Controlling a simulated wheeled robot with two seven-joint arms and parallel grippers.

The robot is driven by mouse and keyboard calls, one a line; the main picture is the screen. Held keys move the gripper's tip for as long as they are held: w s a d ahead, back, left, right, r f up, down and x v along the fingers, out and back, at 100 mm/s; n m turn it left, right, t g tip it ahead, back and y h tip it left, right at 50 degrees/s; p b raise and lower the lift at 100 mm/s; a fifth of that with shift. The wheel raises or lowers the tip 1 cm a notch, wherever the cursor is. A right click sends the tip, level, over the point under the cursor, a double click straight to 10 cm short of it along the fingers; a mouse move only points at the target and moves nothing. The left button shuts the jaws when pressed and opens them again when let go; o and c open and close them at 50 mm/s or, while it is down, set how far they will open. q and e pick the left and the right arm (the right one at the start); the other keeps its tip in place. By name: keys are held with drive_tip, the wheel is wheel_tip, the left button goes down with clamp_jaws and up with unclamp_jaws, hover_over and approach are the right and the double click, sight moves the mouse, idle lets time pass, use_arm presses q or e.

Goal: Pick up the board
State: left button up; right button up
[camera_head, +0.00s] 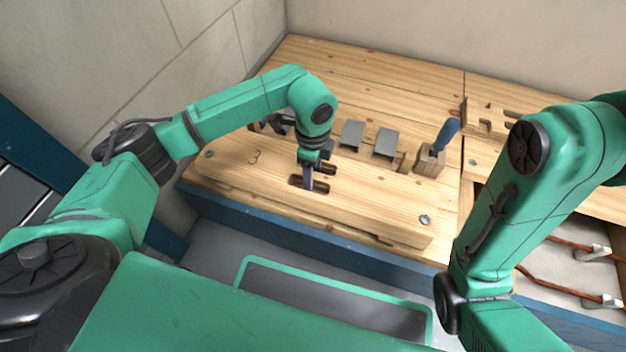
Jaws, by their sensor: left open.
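A long wooden board (375,209) lies along the front of the workbench. It has slots near its middle and a screw head (424,220) by its right end. My left gripper (309,180) points down over the slots, open, with its fingers at or in the slot openings. I cannot tell how deep they reach or whether they touch the wood. My left wrist hides part of the board and the slots. My right arm comes in from the right, but its gripper is not in view.
Behind the board are two grey metal pieces (386,142) and a blue-handled tool (446,134) in a wooden block (429,160). Copper pipes (565,284) run at the lower right. A blue rail (275,235) edges the bench front. The back of the bench is mostly clear.

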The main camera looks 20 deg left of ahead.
use_arm(q)
drive_tip(key=shift+r, duration=0.1)
clamp_jaws()
drive_tip(key=shift+r, duration=0.1)
idle(1.1)
